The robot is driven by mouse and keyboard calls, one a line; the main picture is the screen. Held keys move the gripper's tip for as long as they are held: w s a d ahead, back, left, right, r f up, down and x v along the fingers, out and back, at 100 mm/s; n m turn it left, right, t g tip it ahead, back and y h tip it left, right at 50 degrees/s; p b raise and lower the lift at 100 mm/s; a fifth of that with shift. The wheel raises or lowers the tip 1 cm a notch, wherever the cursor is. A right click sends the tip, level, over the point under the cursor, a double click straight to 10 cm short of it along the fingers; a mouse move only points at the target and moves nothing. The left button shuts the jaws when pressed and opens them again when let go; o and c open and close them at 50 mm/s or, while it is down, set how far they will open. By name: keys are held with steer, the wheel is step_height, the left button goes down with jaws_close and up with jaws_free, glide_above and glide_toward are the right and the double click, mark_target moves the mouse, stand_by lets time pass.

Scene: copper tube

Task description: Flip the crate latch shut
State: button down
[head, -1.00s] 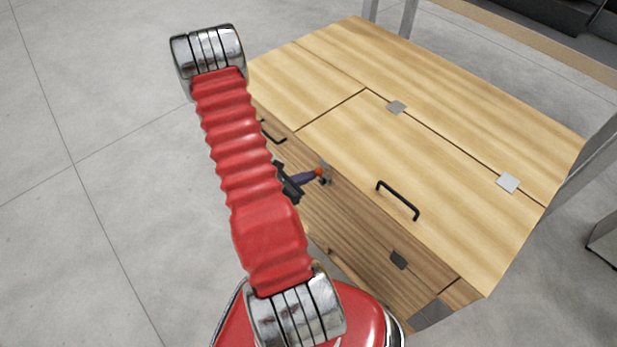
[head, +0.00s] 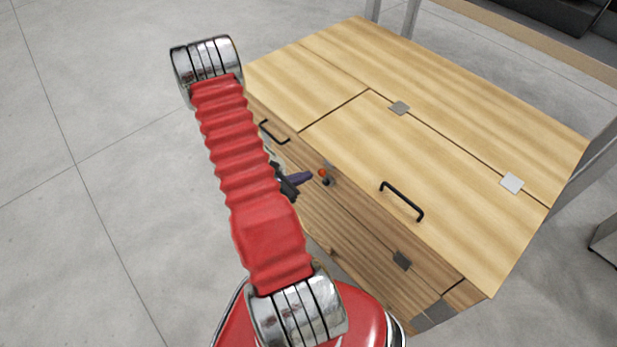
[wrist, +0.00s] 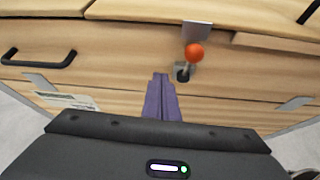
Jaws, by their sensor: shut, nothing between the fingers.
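The crate latch (head: 324,175) sits on the front of the wooden crate (head: 490,165). It has an orange ball knob (wrist: 194,53) on a dark base, just below a grey metal plate (wrist: 197,30) at the lid's front edge. In the wrist view the knob stands up close under the plate; I cannot tell whether the latch is engaged. My gripper (head: 309,176) has slim purple fingers, which also show in the wrist view (wrist: 160,78). They are shut and empty, left of the knob and slightly lower, with a small gap between. My arm hides part of the crate's front.
A black handle (head: 402,201) stands on the closed lid, and another (wrist: 38,58) is on the crate's front. Metal hinges (head: 511,183) lie along the lid's back seam. The grey floor left of the crate is clear.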

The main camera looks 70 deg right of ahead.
steer(key=a+r, duration=0.2)
steer(key=a, duration=0.7)
steer(key=shift+w+a+r, duration=0.3)
steer(key=shift+w+r, duration=0.05)
steer(key=shift+w, duration=0.05)
stand_by(0.4)
